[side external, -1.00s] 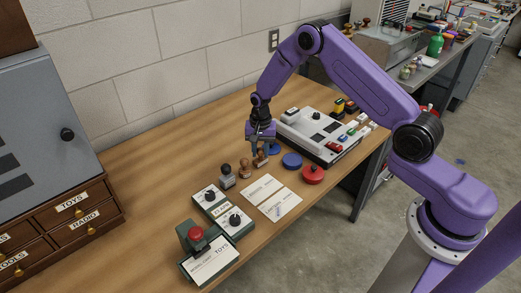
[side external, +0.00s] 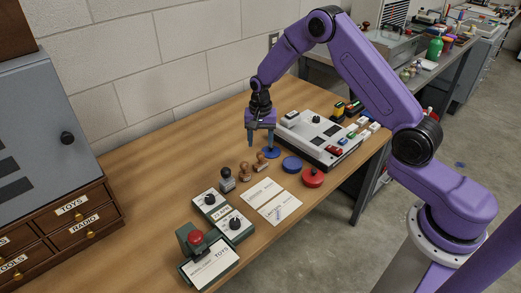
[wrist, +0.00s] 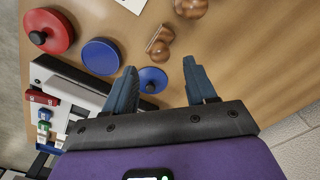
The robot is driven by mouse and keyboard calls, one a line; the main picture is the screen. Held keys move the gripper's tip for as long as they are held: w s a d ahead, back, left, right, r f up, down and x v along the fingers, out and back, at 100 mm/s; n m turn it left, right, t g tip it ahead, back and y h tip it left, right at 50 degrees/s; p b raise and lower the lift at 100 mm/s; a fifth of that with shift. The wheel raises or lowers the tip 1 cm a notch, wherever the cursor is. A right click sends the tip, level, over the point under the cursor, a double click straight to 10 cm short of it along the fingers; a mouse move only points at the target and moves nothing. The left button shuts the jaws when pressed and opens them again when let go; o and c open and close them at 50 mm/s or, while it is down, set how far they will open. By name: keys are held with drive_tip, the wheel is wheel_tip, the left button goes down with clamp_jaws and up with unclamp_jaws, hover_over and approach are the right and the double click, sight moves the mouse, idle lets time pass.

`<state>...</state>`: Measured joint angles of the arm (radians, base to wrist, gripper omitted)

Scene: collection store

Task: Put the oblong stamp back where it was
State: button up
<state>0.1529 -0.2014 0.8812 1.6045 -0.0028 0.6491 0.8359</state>
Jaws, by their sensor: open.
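A wooden stamp with a narrow oblong base (wrist: 158,46), which looks like the oblong stamp, appears tipped on its side on the table in the wrist view. It also shows in the side view (side external: 262,162), at the right end of a short row of stamps. My gripper (side external: 260,142) is open and empty above the table, behind and above this stamp.
Another wooden stamp (side external: 245,171) and a black-handled stamp (side external: 227,179) stand to the left.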

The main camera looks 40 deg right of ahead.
sight(261, 153)
wheel_tip(261, 153, up, 6)
drive_tip(key=s+a+r+n, duration=0.5)
drive_tip(key=s, duration=0.3)
drive_tip(key=s+a+r+n, duration=0.4)
drive_tip(key=s+a+n, duration=0.1)
drive_tip(key=s, duration=0.3)
drive_tip(key=s+d+r+n, duration=0.1)
drive_tip(key=s+n, duration=0.4)
drive_tip(key=s, duration=0.7)
drive_tip(key=s+d+r+n, duration=0.2)
drive_tip(key=s+n, duration=0.4)
drive_tip(key=s, duration=0.5)
drive_tip(key=shift+s+d+n, duration=0.3)
drive_tip(key=shift+s+d, duration=0.05)
drive_tip(key=shift+d, duration=0.5)
